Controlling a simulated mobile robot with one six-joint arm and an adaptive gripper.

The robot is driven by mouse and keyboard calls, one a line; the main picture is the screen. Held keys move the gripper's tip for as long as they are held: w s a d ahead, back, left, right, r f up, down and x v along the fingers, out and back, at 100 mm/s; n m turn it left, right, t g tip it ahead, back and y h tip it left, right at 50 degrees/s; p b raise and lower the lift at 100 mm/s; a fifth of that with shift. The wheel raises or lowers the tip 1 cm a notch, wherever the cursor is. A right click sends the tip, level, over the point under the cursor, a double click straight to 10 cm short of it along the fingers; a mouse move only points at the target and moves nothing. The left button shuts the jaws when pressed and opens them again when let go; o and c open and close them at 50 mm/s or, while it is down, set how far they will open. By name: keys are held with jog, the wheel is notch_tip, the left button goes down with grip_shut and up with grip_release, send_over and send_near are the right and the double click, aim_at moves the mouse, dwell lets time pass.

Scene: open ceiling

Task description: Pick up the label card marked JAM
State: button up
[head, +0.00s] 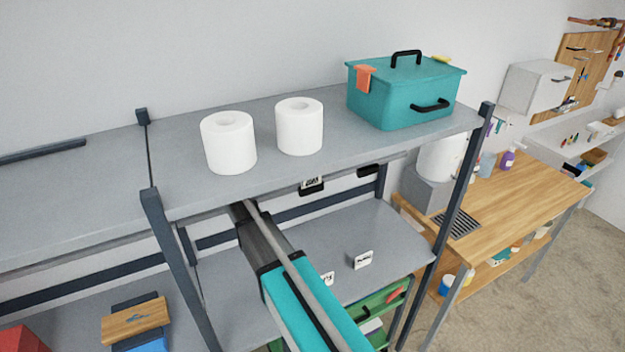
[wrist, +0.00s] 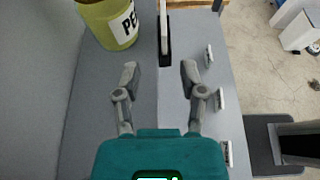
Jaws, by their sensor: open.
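No card clearly reads JAM. In the head view, a white card with blurred dark print (head: 312,182) and a black base shows just under the top shelf's front edge. A small white card (head: 362,260) stands on the lower shelf, and another (head: 327,278) is partly hidden by my arm. In the wrist view, my gripper (wrist: 160,75) is open and empty. A thin white upright piece (wrist: 164,25) in a black base stands ahead, between the finger lines, its face edge-on. Several small white cards (wrist: 209,56) stand to the right. My gripper is hidden in the head view.
A yellow-green pot (wrist: 112,22) with a label starting "PE" stands ahead left of my gripper. The grey top shelf (head: 265,110) carries two white rolls (head: 228,142) and a teal box (head: 400,98). A dark post (head: 458,190) stands right of my arm.

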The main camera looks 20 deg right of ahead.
aim_at(311, 184)
dwell(0.3)
jog(key=shift+b+x, duration=1.65)
jog(key=shift+x, duration=2.65)
jog(key=shift+f, duration=0.1)
jog(key=shift+b+x, duration=0.9)
jog(key=shift+x, duration=1.7)
jog(key=shift+s, duration=0.2)
grip_shut()
